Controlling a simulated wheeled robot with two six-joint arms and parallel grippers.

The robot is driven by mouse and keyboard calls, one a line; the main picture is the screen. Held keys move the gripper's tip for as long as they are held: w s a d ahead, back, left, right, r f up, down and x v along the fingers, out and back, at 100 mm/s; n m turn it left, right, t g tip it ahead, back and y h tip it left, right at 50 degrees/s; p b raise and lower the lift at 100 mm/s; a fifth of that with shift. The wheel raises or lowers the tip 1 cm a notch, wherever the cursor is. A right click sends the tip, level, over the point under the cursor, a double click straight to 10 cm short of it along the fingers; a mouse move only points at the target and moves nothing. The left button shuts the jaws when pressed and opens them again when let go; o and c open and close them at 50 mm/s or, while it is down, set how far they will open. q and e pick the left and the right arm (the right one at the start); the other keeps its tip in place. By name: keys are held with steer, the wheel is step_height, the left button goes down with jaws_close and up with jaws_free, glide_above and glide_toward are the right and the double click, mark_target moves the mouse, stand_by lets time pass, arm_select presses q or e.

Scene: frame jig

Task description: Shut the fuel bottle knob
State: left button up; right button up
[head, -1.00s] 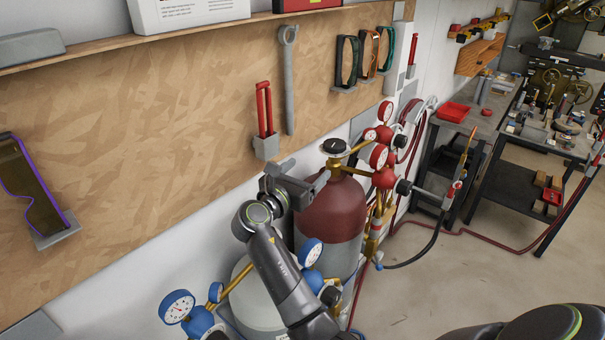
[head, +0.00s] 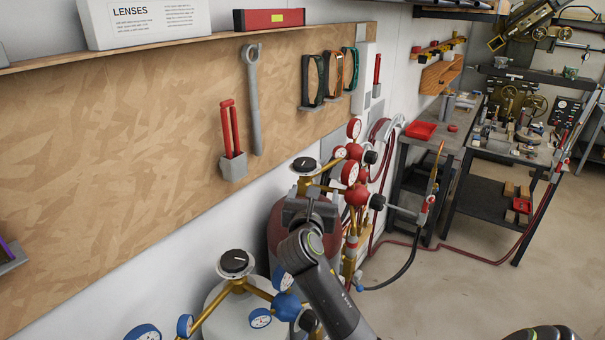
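The fuel bottle (head: 283,222) is the dark red cylinder with red gauges, standing against the wall. Its black knob (head: 303,164) with a white mark sits on top of the brass valve. My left gripper (head: 314,190) is just below and in front of this knob, over the bottle's top. I see it from behind, so its finger opening and any contact with the valve are unclear. My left arm hides much of the bottle. Only a dark piece of my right arm shows at the bottom right edge; its gripper is out of view.
A grey bottle (head: 217,306) with blue gauges and its own black knob (head: 235,262) stands nearer, at the left. Red gauges (head: 350,172) and a torch hose crowd the fuel bottle's right side. A tool board (head: 120,150) is behind. Open floor lies at right.

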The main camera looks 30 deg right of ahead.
mark_target(304, 163)
steer(key=w+d+n+t+y+p, duration=0.1)
steer(key=w, duration=0.2)
steer(key=w+d+r+n+t+y, duration=0.1)
steer(key=w+d+n+y, duration=0.1)
steer(key=w, duration=0.2)
steer(key=w+d+n+t+y+p, duration=0.1)
steer(key=w, duration=0.3)
steer(key=shift+d+r+t+y+p, duration=0.25)
steer(key=shift+d+t+y+p, duration=0.05)
steer(key=shift+d, duration=0.1)
steer(key=shift+x, duration=0.9)
steer(key=shift+f, duration=0.1)
steer(key=c, duration=1)
steer(key=shift+h, duration=0.4)
